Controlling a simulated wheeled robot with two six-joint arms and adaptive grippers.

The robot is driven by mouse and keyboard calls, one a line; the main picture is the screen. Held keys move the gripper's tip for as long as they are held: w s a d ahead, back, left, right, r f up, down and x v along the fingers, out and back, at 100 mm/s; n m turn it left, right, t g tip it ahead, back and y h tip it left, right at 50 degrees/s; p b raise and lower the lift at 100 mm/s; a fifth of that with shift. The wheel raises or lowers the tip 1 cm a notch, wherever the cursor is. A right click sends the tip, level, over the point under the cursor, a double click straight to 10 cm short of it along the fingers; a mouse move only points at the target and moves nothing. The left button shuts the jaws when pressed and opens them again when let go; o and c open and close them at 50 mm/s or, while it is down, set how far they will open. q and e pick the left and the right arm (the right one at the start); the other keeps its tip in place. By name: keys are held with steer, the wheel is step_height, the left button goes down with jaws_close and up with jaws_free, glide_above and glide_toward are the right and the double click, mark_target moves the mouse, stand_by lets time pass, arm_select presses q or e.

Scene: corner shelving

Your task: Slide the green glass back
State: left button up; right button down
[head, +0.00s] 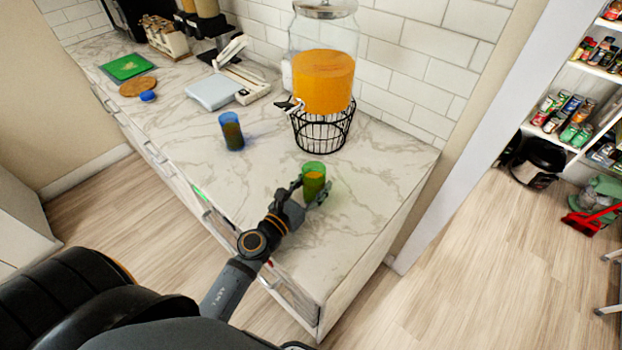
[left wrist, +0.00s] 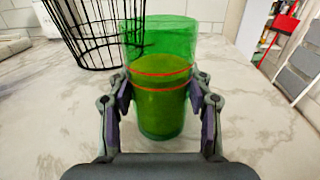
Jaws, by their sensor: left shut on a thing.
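The green glass (head: 313,177) stands upright on the marble counter near its right end, with a yellowish drink in it. My left gripper (head: 309,193) is around the glass from the front and shut on it. In the left wrist view the glass (left wrist: 160,85) sits between the two fingers of my left gripper (left wrist: 160,100), which touch its sides. The glass's base looks to be on the counter. My right gripper is not in view.
A juice dispenser (head: 323,80) stands on a black wire stand (head: 322,129) just behind the glass. A blue glass (head: 231,131) is to the left. A white scale-like device (head: 212,91) stands further left. Counter (head: 360,190) to the right of the green glass is clear.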

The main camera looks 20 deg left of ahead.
arm_select(q)
steer(key=shift+s+d, duration=1.25)
steer(key=shift+d, duration=0.1)
steer(key=o, duration=1.6)
steer(key=shift+c, duration=0.2)
steer(key=v, duration=1.2)
